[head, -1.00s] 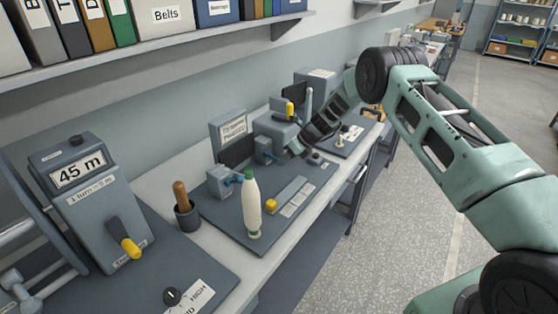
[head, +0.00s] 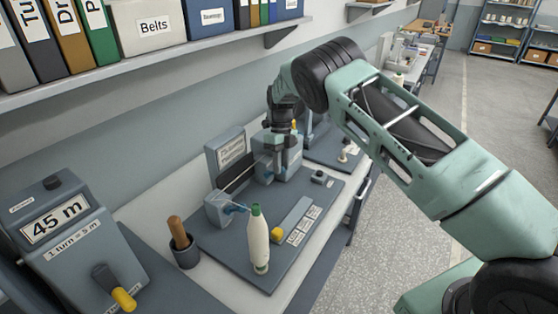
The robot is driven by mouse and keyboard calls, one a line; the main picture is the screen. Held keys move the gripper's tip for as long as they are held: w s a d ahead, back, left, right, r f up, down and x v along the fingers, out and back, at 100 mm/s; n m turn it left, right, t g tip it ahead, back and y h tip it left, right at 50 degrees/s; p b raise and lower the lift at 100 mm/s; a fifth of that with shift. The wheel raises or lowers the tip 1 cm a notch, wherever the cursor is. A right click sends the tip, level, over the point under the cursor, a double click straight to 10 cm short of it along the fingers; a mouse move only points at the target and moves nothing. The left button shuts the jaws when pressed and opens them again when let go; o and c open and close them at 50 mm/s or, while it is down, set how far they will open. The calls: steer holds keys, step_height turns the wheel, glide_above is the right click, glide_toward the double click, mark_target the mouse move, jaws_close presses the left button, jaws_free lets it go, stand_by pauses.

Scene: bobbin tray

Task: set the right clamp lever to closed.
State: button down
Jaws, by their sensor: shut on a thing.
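The tester stands on a dark grey base plate (head: 225,243) on the bench. The right clamp (head: 263,172) is a similar grey block farther back. My gripper (head: 279,158) points down at the right clamp and is shut on its blue lever (head: 278,168), which shows only as a small piece below the fingers. The gripper hides most of that lever, so its exact angle is hard to tell.
A white bobbin with a green top (head: 258,243) stands upright on the plate's front. A yellow knob (head: 277,232) is beside it. A cup (head: 185,252) with a wooden handle stands left. A grey counter box reading 45 m (head: 75,240) is at far left. A shelf (head: 150,58) runs above.

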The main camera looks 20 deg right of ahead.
steer(key=shift+w+a+r+g, duration=0.1)
steer(key=shift+w+g, duration=0.05)
steer(key=shift+g, duration=0.15)
stand_by(0.4)
steer(key=c, duration=1.1)
jaws_free()
steer(key=shift+c, duration=0.2)
steer(key=shift+r, duration=0.1)
steer(key=shift+w+r, duration=0.2)
steer(key=shift+r, duration=0.05)
steer(key=p+v, duration=0.5)
steer(key=v, duration=1.1)
steer(key=shift+a+r, duration=0.25)
steer(key=shift+r, duration=0.2)
